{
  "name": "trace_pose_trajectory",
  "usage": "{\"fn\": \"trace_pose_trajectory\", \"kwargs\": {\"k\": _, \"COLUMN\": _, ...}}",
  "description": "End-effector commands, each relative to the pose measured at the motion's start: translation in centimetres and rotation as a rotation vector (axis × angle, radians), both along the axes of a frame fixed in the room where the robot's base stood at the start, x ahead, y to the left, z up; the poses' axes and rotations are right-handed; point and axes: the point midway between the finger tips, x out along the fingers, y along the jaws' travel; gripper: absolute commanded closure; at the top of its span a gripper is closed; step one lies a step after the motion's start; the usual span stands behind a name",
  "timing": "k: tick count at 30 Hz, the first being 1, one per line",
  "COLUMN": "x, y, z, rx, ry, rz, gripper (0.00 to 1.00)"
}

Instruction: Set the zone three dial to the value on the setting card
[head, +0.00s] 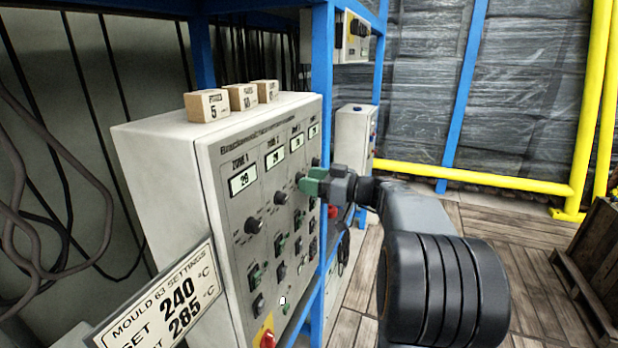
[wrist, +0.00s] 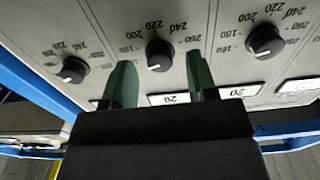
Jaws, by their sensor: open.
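The control panel (head: 214,160) is a pale cabinet with zone displays and black dials. The zone three dial, which I take to be the middle dial in the wrist view (wrist: 159,55), has a printed scale including 220, 240 and 260. Its white mark points down-left in that upside-down view. My gripper (head: 308,183) is open at the panel. In the wrist view its green fingers (wrist: 160,64) stand either side of this dial, with gaps; I cannot tell the depth. The setting card (head: 160,302) reads "MOULD 63 SETTINGS", "SET 240 °C" and a partly cut line with 285 °C.
Neighbouring dials flank the fingers, one left (wrist: 74,70) and one right (wrist: 264,40). Switches (head: 279,244) fill the lower panel, with a red knob (head: 267,338) on yellow below. A blue rack post (head: 322,60) is close behind my gripper.

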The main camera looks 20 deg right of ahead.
Motion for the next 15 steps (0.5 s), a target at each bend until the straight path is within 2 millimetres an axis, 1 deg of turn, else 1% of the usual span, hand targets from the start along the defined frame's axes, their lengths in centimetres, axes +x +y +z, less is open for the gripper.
{"fn": "trace_pose_trajectory", "kwargs": {"k": 6, "x": 0.69, "y": 0.66, "z": -0.03, "rx": -0.001, "ry": 0.001, "rz": 0.001, "gripper": 0.47}}
{"fn": "trace_pose_trajectory", "kwargs": {"k": 14, "x": 0.73, "y": 0.70, "z": -0.04, "rx": -0.001, "ry": 0.001, "rz": 0.000, "gripper": 0.47}}
{"fn": "trace_pose_trajectory", "kwargs": {"k": 15, "x": 0.72, "y": 0.70, "z": -0.04, "rx": -0.001, "ry": 0.001, "rz": 0.000, "gripper": 0.50}}
